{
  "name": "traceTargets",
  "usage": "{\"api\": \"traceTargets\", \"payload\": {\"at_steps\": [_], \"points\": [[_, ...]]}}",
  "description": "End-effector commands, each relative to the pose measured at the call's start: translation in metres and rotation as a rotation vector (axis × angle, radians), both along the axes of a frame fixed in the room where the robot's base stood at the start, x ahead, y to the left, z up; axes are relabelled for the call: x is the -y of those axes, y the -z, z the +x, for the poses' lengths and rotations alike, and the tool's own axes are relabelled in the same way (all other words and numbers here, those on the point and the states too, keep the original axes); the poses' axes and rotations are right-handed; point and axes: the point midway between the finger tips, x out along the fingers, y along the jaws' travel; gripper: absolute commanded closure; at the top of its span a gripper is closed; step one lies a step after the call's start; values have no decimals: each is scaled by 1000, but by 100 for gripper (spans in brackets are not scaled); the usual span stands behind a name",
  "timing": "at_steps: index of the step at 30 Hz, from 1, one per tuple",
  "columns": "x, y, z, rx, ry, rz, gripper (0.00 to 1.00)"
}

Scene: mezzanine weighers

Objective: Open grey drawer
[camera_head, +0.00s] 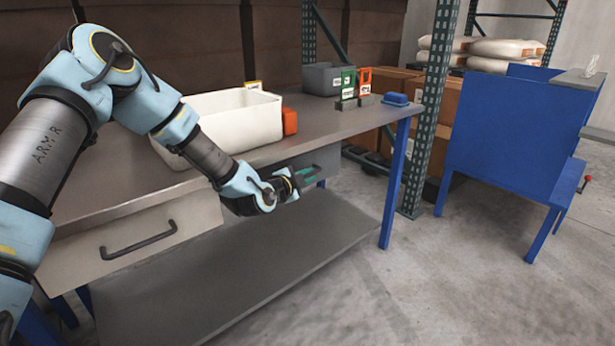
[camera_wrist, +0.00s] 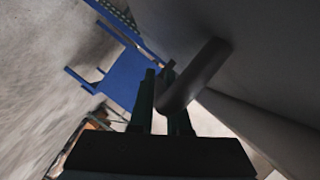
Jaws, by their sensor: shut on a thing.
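The grey drawer (camera_head: 326,158) is under the right part of the workbench top, partly hidden behind my arm. My gripper (camera_head: 308,175) is at its front, with dark green fingers. In the wrist view the grey drawer front (camera_wrist: 265,115) fills the right side, and its dark bar handle (camera_wrist: 202,72) runs down to my gripper (camera_wrist: 163,105). The fingers are shut on the handle. I cannot tell whether the drawer is out of its slot.
A beige drawer (camera_head: 112,248) with a dark handle is at the left. On the workbench (camera_head: 340,120) stand a white bin (camera_head: 225,125), a grey bin (camera_head: 325,79) and small coloured items. A blue leg (camera_head: 394,185) is right of my gripper. Open floor (camera_head: 460,290) lies at the front right.

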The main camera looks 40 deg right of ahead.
Motion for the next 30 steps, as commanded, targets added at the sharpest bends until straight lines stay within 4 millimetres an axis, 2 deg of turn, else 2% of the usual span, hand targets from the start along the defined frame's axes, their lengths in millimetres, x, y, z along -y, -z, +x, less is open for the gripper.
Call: {"api": "traceTargets", "payload": {"at_steps": [5, 11, 24, 30], "points": [[-1, 1, -8, -1, 2, 2, 100], [-2, 1, -38, 0, 6, 4, 100], [-8, 2, -149, 1, 8, 3, 100], [-11, 2, -188, 0, 5, 2, 100]]}}
